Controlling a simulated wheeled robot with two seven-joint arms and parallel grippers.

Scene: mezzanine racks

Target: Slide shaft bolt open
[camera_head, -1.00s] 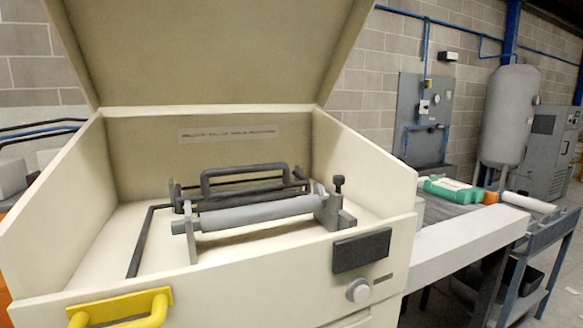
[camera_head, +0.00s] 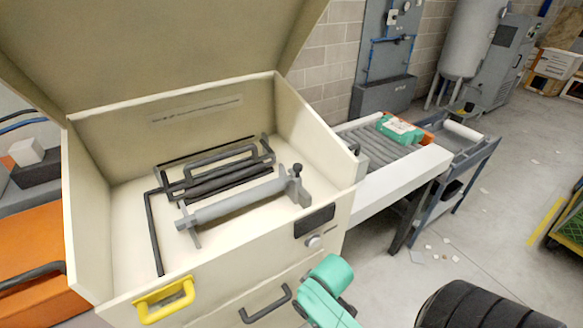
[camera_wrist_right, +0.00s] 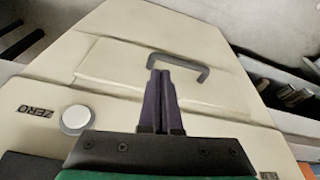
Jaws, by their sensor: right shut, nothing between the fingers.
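A light grey roller shaft (camera_head: 235,201) lies across brackets inside the open cream cabinet (camera_head: 105,285) in the head view. A small upright dark knob (camera_head: 297,170) stands at the shaft's right end bracket. I cannot tell how far any bolt there is slid. My right gripper (camera_wrist_right: 160,77) is shut and empty in the right wrist view, pointing toward the cabinet's front with its dark handle (camera_wrist_right: 180,62). In the head view only teal parts of my right arm show at the lower middle, low and in front of the cabinet. My left gripper is out of view.
The cabinet lid (camera_head: 170,45) stands raised. A yellow handle (camera_head: 165,300) and a pale round button (camera_head: 313,242) are on the front. A roller table (camera_head: 400,180) with a green-and-white item adjoins at right. A blue-grey cart (camera_head: 470,160) stands beyond; floor is open to its right.

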